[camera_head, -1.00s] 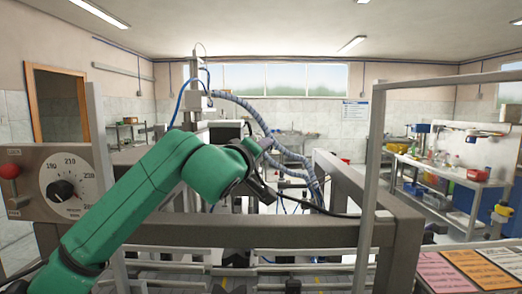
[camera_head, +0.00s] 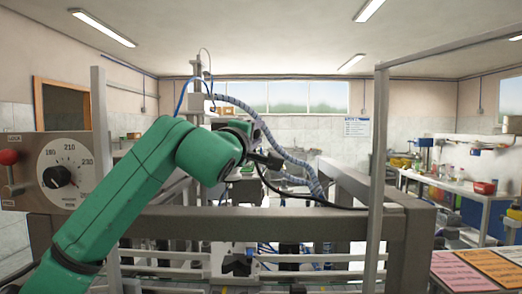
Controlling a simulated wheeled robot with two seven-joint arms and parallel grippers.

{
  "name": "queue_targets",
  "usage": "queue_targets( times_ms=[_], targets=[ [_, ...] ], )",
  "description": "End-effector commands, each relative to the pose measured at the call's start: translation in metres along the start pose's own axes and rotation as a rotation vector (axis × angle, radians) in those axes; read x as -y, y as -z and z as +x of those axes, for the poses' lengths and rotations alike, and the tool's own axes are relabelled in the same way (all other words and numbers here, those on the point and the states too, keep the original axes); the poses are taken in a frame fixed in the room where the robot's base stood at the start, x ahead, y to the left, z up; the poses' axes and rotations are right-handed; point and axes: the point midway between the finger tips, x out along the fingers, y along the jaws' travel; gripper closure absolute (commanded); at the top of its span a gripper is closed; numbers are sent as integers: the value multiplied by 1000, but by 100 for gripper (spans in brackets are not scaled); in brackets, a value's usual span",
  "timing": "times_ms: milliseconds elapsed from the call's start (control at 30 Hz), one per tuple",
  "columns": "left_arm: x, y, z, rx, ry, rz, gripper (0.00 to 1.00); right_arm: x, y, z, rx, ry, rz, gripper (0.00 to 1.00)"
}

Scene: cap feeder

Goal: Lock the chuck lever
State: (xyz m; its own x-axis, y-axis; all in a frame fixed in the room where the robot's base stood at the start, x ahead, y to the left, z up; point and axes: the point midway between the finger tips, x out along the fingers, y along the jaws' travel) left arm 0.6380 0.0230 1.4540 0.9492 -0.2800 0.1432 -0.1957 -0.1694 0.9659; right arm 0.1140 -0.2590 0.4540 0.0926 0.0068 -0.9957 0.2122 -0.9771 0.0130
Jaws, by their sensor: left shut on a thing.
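My green left arm (camera_head: 145,180) comes in from the lower left and reaches over the grey front beam of the machine. My left gripper (camera_head: 266,160) is dark and small, near the middle of the picture, above the beam. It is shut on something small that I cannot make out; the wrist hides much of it. At the far left a lever with a red knob (camera_head: 8,157) stands on a grey panel, below a label that seems to read LOCK. My left gripper is well to the right of this knob. I cannot tell which part is the chuck lever. My right gripper is not in view.
A dial (camera_head: 62,173) sits beside the red knob. The front beam (camera_head: 300,226) and an upright post (camera_head: 376,180) frame the machine. A ribbed blue hose (camera_head: 262,128) and a black cable run close to the gripper. Coloured sheets (camera_head: 462,270) lie at the lower right.

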Motion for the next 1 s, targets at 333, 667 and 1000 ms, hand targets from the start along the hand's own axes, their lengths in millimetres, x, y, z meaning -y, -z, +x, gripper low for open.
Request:
queue_targets(
  times_ms=[333, 667, 1000],
  targets=[
    [-2, 8, -1, -29, -33, -135, 100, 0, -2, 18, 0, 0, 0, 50],
    [-3, 9, -1, -32, -34, -153, 100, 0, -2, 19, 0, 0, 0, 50],
    [-2, 8, -1, -30, -34, -153, 31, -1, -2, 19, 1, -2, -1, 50]
  ],
)
